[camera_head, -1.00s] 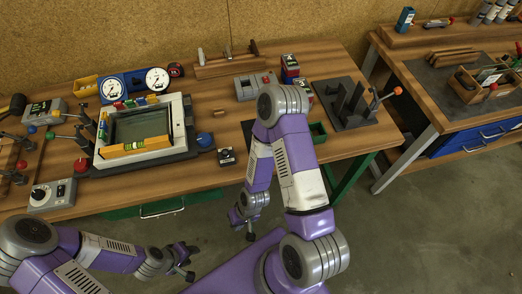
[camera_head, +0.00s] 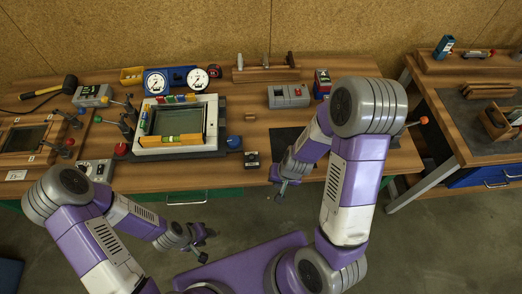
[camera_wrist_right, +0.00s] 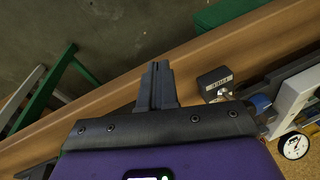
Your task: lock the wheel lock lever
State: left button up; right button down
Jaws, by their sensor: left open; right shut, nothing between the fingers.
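The white tilting frame (camera_head: 218,125) sits on the bench, a yellow level on its front edge. I cannot tell which is the wheel lock lever. A blue knob (camera_head: 234,142) is at the frame's right corner. My left gripper (camera_head: 205,248) is open and empty in front of the bench. My right gripper (camera_head: 280,188) is shut and empty by the front edge; its fingers show in the right wrist view (camera_wrist_right: 160,84).
A small black labelled box (camera_head: 251,161) stands near the bench edge. Two gauges (camera_head: 157,82) stand behind the frame. A grey box (camera_head: 288,96) is at the back. A grey control box with a knob (camera_head: 95,170) is at the front left. My right arm hides part of the bench's right side.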

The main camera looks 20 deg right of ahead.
aim_at(252, 158)
pick_arm(q)
notch_tip(252, 158, up, 4)
jog(key=p, duration=0.3)
jog(key=shift+r, duration=0.2)
pick_arm(e)
notch_tip(252, 158, up, 13)
jog(key=w+d+m+t+y, duration=0.1)
jog(key=w+m, duration=0.1)
jog(key=shift+d+m+t, duration=0.3)
jog(key=shift+t, duration=0.1)
pick_arm(q)
notch_tip(252, 158, down, 6)
jog(key=b, duration=0.6)
pick_arm(e)
jog(key=w+a+f, duration=0.4)
jog(key=w+f, duration=0.2)
jog(key=f, duration=0.3)
jog(key=shift+w+a, duration=0.2)
jog(key=shift+a, duration=0.2)
pick_arm(q)
jog(key=shift+r, duration=0.15)
